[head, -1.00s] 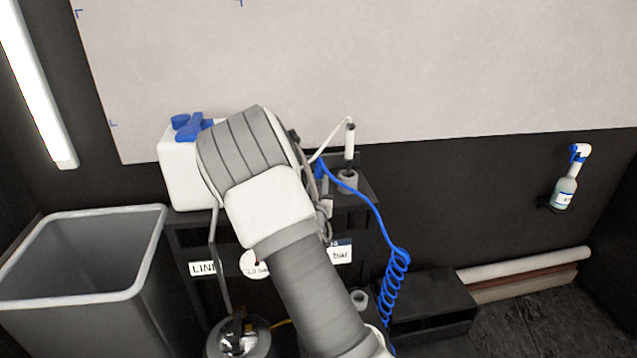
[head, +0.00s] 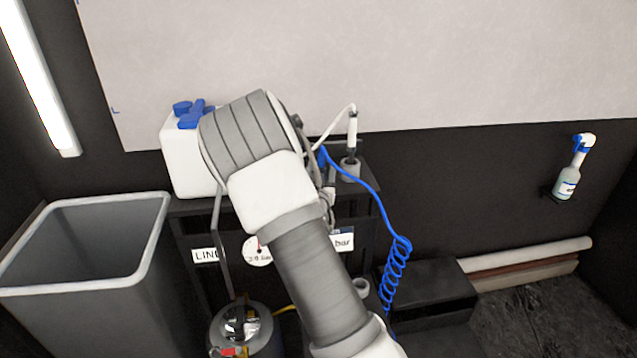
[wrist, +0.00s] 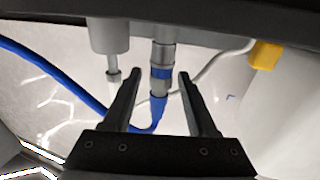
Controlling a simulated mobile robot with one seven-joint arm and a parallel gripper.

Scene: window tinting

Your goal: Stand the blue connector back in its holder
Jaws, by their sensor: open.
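The blue connector (wrist: 160,76) is a slim metal piece with a blue band, and a blue hose leaves its end. In the wrist view it stands between the two fingers of my gripper (wrist: 158,75), which are open with a gap on each side. Its metal end runs up in the picture towards the dark shelf edge, and I cannot tell whether it is seated in its holder. In the head view only a blue part (head: 323,159) shows beside my arm. My arm hides the gripper's fingers and the holder there.
A grey cup (head: 350,170) with a white-cabled tool stands just right of the connector. The coiled blue hose (head: 396,265) hangs at the rack's right. A white jug (head: 182,160) stands left of my arm. A grey bin (head: 110,285) is far left.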

